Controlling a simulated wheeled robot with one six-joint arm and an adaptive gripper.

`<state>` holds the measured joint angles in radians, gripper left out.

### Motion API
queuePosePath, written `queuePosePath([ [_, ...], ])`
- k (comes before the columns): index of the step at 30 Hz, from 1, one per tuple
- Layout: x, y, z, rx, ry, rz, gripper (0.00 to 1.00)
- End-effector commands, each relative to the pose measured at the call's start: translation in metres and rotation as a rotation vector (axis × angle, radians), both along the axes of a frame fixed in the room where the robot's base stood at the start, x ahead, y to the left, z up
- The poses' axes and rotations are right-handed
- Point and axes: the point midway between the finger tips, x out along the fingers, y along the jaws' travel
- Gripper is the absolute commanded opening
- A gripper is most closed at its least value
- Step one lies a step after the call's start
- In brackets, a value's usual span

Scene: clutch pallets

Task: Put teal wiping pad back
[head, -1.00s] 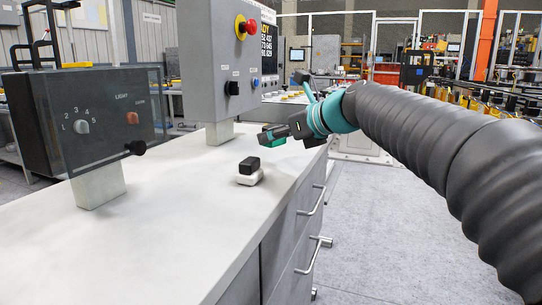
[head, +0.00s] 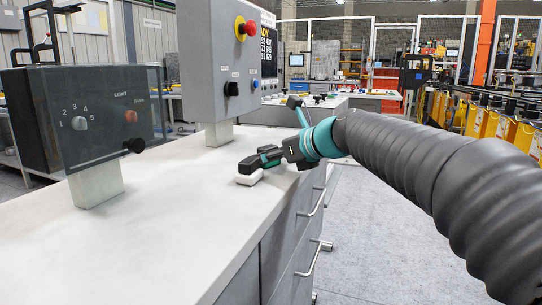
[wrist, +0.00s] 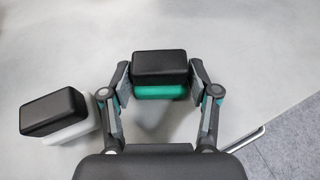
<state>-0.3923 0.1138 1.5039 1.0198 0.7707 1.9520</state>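The teal wiping pad (wrist: 160,91) has a black block-shaped top and a teal underside. It sits between the two fingers of my gripper (wrist: 160,80), which press on its sides. In the head view my gripper (head: 272,155) holds it low over the worktop, just behind and right of a second pad. Whether it touches the worktop I cannot tell. The second pad (head: 248,179) has a black top and a white base and stands on the worktop. It shows at the left in the wrist view (wrist: 50,110), outside the left finger.
The pale worktop (head: 170,240) is largely clear in front. A grey control box (head: 218,60) with a red button stands behind, and a dark light-switch box (head: 95,115) at the left. Drawer handles (head: 314,258) stick out along the right side.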

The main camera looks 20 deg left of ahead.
Motion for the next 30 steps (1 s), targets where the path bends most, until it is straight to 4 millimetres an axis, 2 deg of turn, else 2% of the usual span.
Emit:
queuePosePath([
  [2, 0.000, 0.000, 0.000, 0.000, 0.000, 0.000, 0.81],
  [14, -0.001, -0.002, 0.005, -0.001, -0.002, -0.001, 0.81],
  [17, -0.005, -0.013, 0.010, 0.000, -0.002, -0.003, 0.81],
  [30, -0.040, -0.080, 0.042, 0.000, -0.002, -0.003, 0.81],
])
